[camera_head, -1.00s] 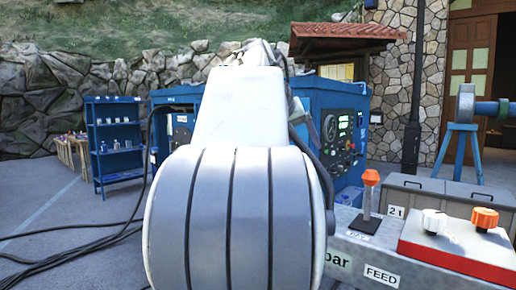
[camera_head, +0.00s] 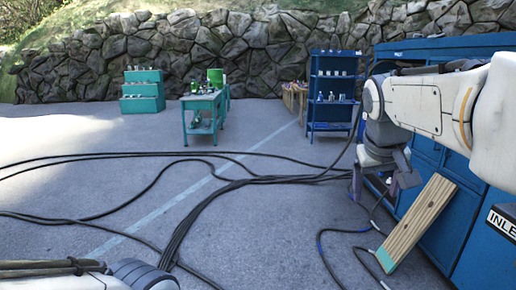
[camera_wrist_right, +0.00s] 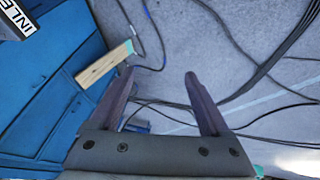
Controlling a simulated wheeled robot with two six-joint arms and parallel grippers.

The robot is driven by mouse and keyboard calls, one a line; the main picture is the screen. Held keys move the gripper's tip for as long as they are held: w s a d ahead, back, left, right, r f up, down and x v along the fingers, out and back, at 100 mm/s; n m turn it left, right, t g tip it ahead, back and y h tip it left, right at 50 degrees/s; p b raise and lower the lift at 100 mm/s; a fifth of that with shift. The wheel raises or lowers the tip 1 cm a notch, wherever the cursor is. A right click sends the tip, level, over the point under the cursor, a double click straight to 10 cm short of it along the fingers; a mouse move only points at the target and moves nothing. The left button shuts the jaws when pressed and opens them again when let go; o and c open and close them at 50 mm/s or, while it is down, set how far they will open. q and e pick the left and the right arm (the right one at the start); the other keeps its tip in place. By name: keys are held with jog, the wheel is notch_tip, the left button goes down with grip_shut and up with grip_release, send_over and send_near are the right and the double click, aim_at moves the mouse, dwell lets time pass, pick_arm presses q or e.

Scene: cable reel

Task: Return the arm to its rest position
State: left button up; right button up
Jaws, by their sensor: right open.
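My right arm (camera_head: 425,100) reaches in from the right in the head view, in front of the blue cabinet. Its gripper (camera_head: 376,190) hangs at the arm's end with the fingers downward. In the right wrist view the two fingers (camera_wrist_right: 160,80) are spread apart with nothing between them. Part of my left arm (camera_head: 140,275) shows at the bottom left of the head view; its gripper is out of view.
A wooden plank (camera_head: 420,222) with a green end leans by the blue cabinet (camera_head: 450,220), close to the right gripper. Black cables (camera_head: 215,195) run over the pavement. A blue shelf (camera_head: 332,90), green workbench (camera_head: 203,112) and teal stepped rack (camera_head: 142,92) stand farther back.

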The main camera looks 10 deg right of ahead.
jog(key=a+f+n+y, duration=0.1)
jog(key=a+f+n, duration=0.15)
jog(key=a, duration=0.35)
jog(key=a+f+n+y, duration=0.1)
jog(key=a+f, duration=0.3)
jog(key=a, duration=0.3)
jog(key=s+a+f+n+g+y, duration=0.1)
jog(key=s+a+f+n+g, duration=0.1)
jog(key=s+a+f, duration=0.4)
jog(key=s+a+f+n+g+y, duration=0.1)
jog(key=s+a+f+n, duration=0.4)
jog(key=s+a, duration=0.5)
jog(key=s+f+g, duration=0.1)
jog(key=s, duration=0.1)
jog(key=shift+s+f+y, duration=0.3)
jog(key=shift+s, duration=0.1)
